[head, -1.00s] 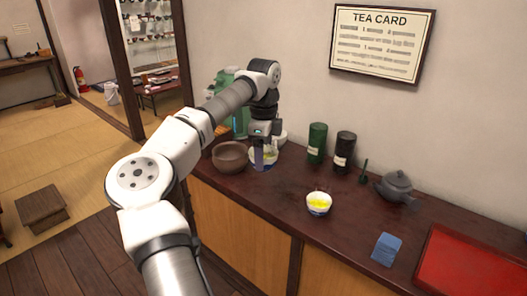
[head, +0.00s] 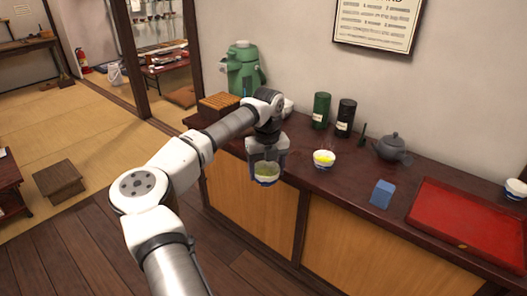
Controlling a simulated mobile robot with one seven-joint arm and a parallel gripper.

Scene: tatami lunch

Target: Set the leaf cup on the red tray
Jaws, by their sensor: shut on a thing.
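My gripper (head: 266,164) is shut on a small white-and-blue cup with green contents (head: 266,180), apparently the leaf cup. One finger shows on each side of it. The cup looks upright and appears near the counter's front edge; its exact height is hard to tell. The red tray (head: 470,220) lies on the counter at the far right, well apart from my gripper. Its middle is bare, with a small mark near the front edge.
A grey teapot (head: 391,147), green canister (head: 321,110) and black canister (head: 345,118) stand behind. Another cup (head: 516,189) is by the tray's back right.

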